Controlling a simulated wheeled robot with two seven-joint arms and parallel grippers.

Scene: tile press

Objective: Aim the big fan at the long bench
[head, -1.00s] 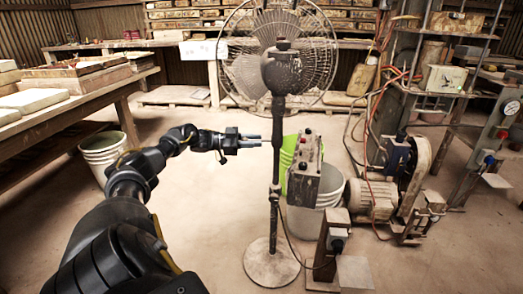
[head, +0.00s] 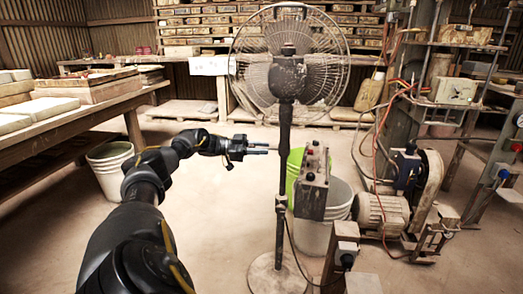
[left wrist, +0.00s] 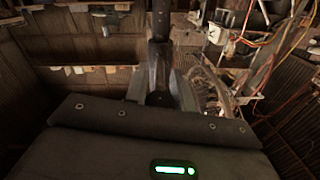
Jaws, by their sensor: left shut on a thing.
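The big fan (head: 288,76) stands upright on a round base (head: 277,276). Its motor back faces me and its round grille points away, toward the back shelves. A long wooden bench (head: 60,137) with slabs and trays on it runs along the left side. My left gripper (head: 276,149) reaches in from the left and is shut on the fan's pole (head: 283,130) below the motor. In the left wrist view the dark pole (left wrist: 160,22) rises from between the fingers (left wrist: 162,82). My right gripper is not in view.
A control box (head: 313,183) with knobs sits right of the pole, close to it. Motor machinery (head: 384,211) and hoses fill the right. Another bucket (head: 110,176) stands by the bench. Floor left of the fan is clear.

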